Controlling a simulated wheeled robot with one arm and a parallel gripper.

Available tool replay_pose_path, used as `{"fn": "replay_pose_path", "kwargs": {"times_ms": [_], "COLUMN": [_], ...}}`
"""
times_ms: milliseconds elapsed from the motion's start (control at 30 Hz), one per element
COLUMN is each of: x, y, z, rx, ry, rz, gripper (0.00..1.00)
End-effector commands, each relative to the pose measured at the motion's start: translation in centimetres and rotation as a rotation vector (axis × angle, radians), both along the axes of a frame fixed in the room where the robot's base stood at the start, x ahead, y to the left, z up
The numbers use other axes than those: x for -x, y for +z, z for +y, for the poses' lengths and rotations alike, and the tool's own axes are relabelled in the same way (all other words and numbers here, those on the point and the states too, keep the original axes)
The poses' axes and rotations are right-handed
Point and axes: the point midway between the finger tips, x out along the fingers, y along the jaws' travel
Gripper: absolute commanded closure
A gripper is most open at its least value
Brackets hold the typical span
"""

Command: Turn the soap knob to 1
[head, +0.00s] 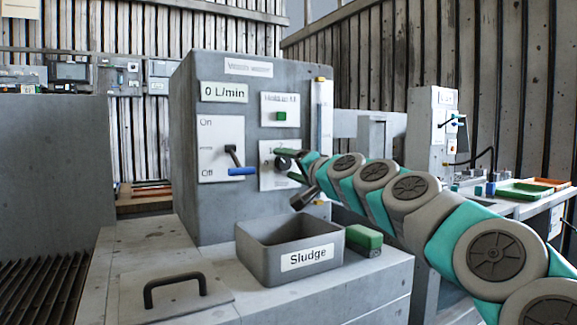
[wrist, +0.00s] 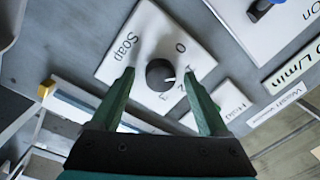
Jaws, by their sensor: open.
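The soap knob (wrist: 160,73) is a dark round knob on a white plate marked "Soap" (wrist: 128,48), with 0 and 3 legible around it. A pale mark on its edge faces the right finger, where the other numbers are partly hidden, so I cannot tell its exact setting. My gripper (wrist: 158,78) is open, with one green finger on each side of the knob and visible gaps between. In the head view, my gripper (head: 290,165) is at the knob (head: 283,162) on the grey machine's front and partly covers the plate.
An On/Off lever (head: 236,165) is left of the knob, and a green-button "Hold" panel (head: 280,110) is above it. A grey "Sludge" bin (head: 255,260) and a green block (head: 364,238) stand below. A hatch with a black handle (head: 175,288) is at front left.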

Motion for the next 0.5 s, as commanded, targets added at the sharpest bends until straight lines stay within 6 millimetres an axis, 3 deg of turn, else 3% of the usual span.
{"fn": "replay_pose_path", "kwargs": {"times_ms": [233,500], "x": [1.0,4.1], "y": [0.0,-0.2], "z": [-1.0,-3.2], "rx": [-0.002,-0.002], "ry": [-0.002,-0.003], "rz": [-0.001,-0.002], "gripper": [0.22,0.22]}}
